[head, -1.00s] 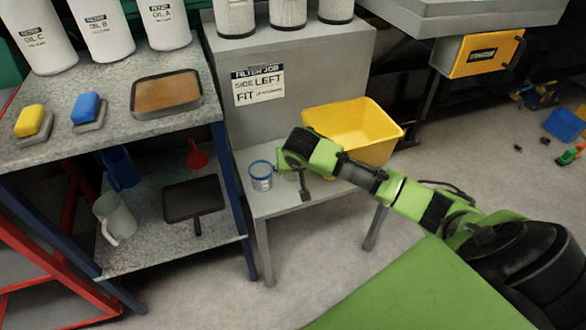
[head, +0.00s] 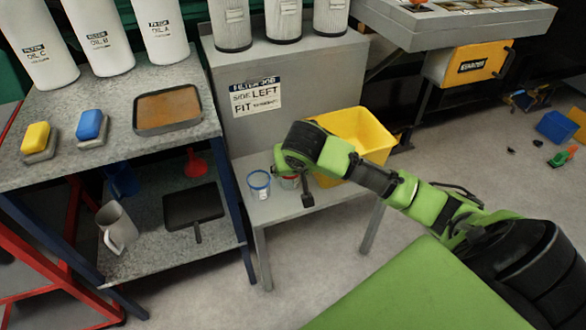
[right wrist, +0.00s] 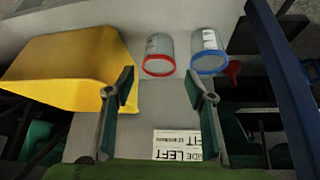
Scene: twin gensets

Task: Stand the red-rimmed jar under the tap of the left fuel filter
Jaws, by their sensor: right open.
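The red-rimmed jar (right wrist: 158,56) is clear glass. In the right wrist view it appears just past the fingertips of my right gripper (right wrist: 160,82), in line with the gap between them. The fingers are apart, with nothing between them. In the head view the red-rimmed jar (head: 289,182) stands on the low grey bench, partly hidden by my right wrist. A blue-rimmed jar (head: 259,183) stands to its left; it also shows in the right wrist view (right wrist: 208,55). My left gripper, the left fuel filter and its tap are not in view.
A yellow bin (head: 362,138) stands on the bench right of the jars. A grey cabinet (head: 300,85) with a sign "side LEFT" (head: 256,97) rises behind and carries three cylinders. A shelf table (head: 110,130) stands left, holding bottles, sponges and a tray.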

